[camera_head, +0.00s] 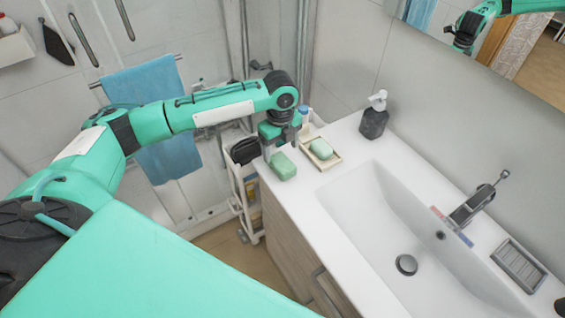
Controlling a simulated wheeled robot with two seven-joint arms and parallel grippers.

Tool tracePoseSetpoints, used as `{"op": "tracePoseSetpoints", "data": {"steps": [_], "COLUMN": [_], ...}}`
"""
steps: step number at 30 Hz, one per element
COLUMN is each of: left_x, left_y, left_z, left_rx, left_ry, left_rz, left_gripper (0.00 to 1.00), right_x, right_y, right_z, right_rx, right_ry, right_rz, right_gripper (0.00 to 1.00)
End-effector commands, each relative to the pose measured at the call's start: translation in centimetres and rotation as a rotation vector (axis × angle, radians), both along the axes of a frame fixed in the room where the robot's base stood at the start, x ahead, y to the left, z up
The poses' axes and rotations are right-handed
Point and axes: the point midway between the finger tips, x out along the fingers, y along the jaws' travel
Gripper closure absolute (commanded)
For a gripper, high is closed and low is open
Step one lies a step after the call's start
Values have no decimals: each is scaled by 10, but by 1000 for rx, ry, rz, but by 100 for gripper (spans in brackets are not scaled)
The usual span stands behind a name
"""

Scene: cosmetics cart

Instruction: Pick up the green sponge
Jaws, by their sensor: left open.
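The green sponge (283,166) lies on the white countertop at its near left corner, left of the sink. My left arm reaches in from the left, and my left gripper (290,146) points down just behind the sponge. The gripper is open; its fingers are small and partly hidden by the wrist. I cannot tell whether a finger touches the sponge. A pale green soap bar (321,149) sits in a wooden dish (331,161) right of the sponge. My right gripper is not in view.
A dark soap dispenser (374,122) stands behind the sink (395,215). The faucet (470,206) and a grey ribbed tray (519,265) are at the right. A white cart (246,205) stands left of the counter, with a dark pouch (245,150) on top. A blue towel (150,90) hangs behind my arm.

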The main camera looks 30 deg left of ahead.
Motion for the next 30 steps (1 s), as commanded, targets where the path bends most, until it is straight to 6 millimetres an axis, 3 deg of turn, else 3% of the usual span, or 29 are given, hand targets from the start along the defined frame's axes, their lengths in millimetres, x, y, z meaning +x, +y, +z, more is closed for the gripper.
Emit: {"op": "tracePoseSetpoints", "data": {"steps": [10,18,25,26,30], "left_x": [0,2,2,2,2], "left_y": [-2,-3,-3,-3,-3], "left_z": [-30,-65,-68,-68,-68], "left_rx": [0,0,0,0,0], "left_ry": [2,-1,-2,-2,-2], "left_rz": [-1,0,-1,-1,-1], "left_gripper": [25,25,25,26,54], "right_x": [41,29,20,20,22], "right_y": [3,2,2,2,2], "right_z": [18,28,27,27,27], "right_rx": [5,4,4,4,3], "right_ry": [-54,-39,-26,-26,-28], "right_rz": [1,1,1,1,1], "right_gripper": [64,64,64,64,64]}}
